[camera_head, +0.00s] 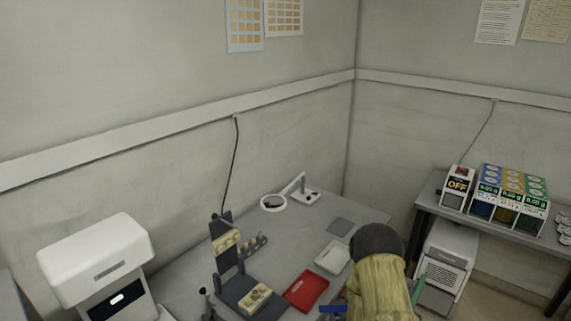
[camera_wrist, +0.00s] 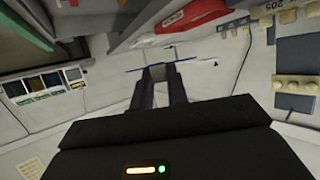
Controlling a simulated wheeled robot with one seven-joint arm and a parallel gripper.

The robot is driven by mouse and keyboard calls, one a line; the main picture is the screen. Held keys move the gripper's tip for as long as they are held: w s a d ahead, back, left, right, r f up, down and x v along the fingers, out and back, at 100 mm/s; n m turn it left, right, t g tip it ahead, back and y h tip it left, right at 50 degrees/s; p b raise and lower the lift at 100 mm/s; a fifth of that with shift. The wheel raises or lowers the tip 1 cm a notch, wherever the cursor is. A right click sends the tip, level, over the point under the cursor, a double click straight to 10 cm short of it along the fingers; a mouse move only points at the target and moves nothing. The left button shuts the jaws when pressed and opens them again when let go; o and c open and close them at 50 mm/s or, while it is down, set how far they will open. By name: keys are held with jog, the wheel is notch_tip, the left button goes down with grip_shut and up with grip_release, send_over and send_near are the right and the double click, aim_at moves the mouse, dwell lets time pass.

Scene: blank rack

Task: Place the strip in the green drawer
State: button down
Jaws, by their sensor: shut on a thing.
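The strip (camera_wrist: 150,67) is thin and blue and lies crosswise between the fingertips of my gripper (camera_wrist: 161,72) in the wrist view. My gripper is shut on it, with both ends sticking out. In the head view a blue piece, likely the strip (camera_head: 332,308), shows beside my arm, which hides the gripper. The rack (camera_head: 508,205) on the right table has blue, yellow-brown and green fronts. The green drawer seems to be the rightmost one (camera_head: 529,226). The rack also shows small and tilted in the wrist view (camera_wrist: 35,86), well away from my gripper.
A red tray (camera_head: 306,289), a white tray (camera_head: 332,257) and a dark fixture with tan blocks (camera_head: 228,259) stand on the grey table. A magnifier lamp (camera_head: 274,203) is behind. An OFF box (camera_head: 457,188) stands left of the rack. A green object (camera_head: 418,290) shows beside my arm.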

jog(key=s+f, duration=0.4)
jog(key=f, duration=0.1)
jog(key=shift+s+f, duration=0.15)
jog(key=shift+f, duration=0.05)
dwell(0.5)
